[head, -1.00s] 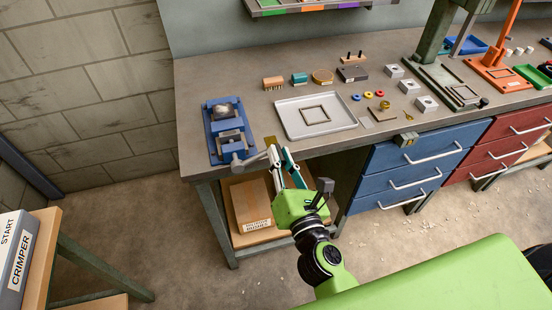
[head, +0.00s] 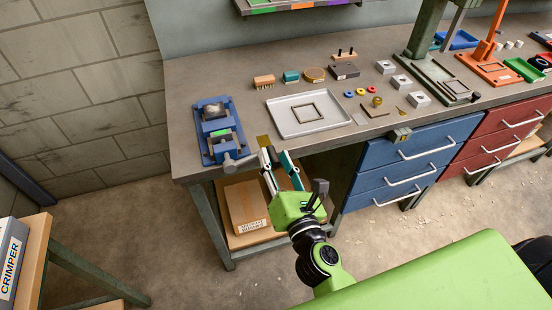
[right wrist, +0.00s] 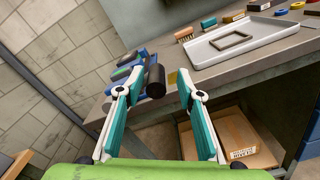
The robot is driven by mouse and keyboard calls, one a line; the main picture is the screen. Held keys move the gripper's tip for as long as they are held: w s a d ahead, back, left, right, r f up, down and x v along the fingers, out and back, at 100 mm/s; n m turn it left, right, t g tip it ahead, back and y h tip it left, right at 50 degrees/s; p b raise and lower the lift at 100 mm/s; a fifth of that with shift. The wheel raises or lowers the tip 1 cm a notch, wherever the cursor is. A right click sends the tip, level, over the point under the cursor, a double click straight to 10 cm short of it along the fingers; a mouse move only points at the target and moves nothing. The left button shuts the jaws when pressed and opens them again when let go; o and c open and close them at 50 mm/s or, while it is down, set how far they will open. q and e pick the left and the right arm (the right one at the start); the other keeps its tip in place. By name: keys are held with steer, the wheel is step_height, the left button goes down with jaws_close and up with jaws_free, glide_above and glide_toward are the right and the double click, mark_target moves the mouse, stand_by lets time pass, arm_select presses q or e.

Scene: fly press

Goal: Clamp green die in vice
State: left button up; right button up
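The blue vice (head: 211,154) stands at the left end of the bench, its grey handle (head: 240,163) pointing toward the front edge. A green piece (head: 220,133), which looks like the green die, shows at the vice's jaws; I cannot tell whether it is gripped. My right gripper (head: 274,155) is open and empty at the bench's front edge, right of the handle. In the right wrist view the vice (right wrist: 126,70) and its dark handle end (right wrist: 155,80) show beyond and between my spread fingers (right wrist: 153,88). My left gripper is out of view.
A white tray (head: 284,121) with a square frame lies right of the vice. A cardboard box (head: 246,205) sits on the shelf below.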

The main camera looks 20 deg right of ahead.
steer(key=shift+w+a, duration=0.1)
steer(key=s, duration=1.2)
stand_by(0.4)
stand_by(0.5)
steer(key=s+a+f+n+g+y, duration=0.1)
steer(key=s+f+n+g+y, duration=0.2)
steer(key=f+n, duration=1.25)
steer(key=s+a+f+n+g, duration=0.15)
steer(key=f+n+g, duration=0.25)
steer(key=f+n, duration=1.1)
steer(key=s+d+f+n+g+h, duration=0.1)
steer(key=s+d+f+n+g, duration=0.2)
steer(key=s+f, duration=0.5)
steer(key=s+d+f+n+g+h, duration=0.1)
steer(key=s+d+f+n+g, duration=0.2)
steer(key=s+f+n, duration=0.3)
steer(key=s+d+f+n+g+h, duration=0.1)
steer(key=s+d+f+n+g, duration=0.3)
steer(key=s+f, duration=0.6)
step_height(320, 180, down, 4)
steer(key=shift+s+d+r+n, duration=0.2)
steer(key=shift+d+n, duration=0.25)
steer(key=shift+d, duration=0.4)
